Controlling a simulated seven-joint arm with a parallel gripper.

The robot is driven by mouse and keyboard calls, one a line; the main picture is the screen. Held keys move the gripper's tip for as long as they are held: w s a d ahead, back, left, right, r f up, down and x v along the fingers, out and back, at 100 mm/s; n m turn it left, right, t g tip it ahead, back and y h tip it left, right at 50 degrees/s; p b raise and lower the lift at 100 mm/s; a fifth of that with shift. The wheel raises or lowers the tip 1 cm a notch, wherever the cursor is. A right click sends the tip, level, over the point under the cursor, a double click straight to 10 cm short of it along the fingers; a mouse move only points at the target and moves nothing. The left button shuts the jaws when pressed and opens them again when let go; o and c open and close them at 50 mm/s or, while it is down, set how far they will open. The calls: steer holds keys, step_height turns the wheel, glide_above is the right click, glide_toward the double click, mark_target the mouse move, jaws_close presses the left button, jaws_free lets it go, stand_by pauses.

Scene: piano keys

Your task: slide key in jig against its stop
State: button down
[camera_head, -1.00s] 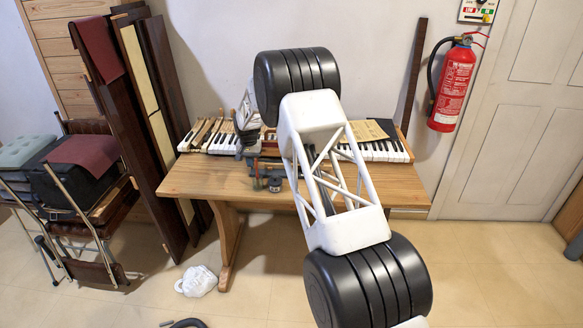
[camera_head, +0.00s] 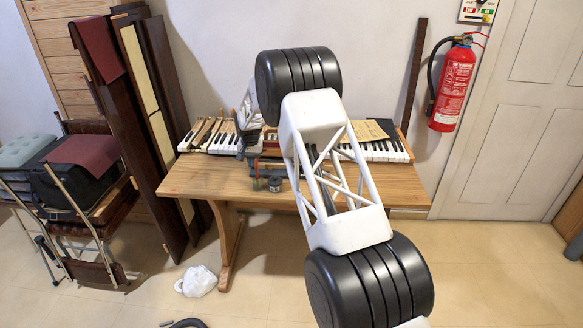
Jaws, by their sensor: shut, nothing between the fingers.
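The end of my arm comes down over the left middle of the bench. My gripper (camera_head: 250,142) is a small dark shape there, shut and empty, and its fingertips are hard to make out. Just below and right of it, a grey fixture with small dark and reddish parts (camera_head: 272,183) stands near the bench's front edge. It may be the jig, but I cannot tell. The key in the jig and its stop cannot be made out at this size, and my arm hides part of that area. Whether the gripper touches a key cannot be told.
White and black piano keys lie along the back of the wooden bench (camera_head: 205,180), at the left (camera_head: 225,143) and the right (camera_head: 385,152). A brown paper sheet (camera_head: 368,130) lies by the right keys. The bench's front left and front right are clear.

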steer(key=shift+d, duration=0.65)
stand_by(1.1)
steer(key=shift+a, duration=0.65)
stand_by(0.5)
steer(key=shift+r, duration=0.15)
steer(key=shift+r, duration=3.35)
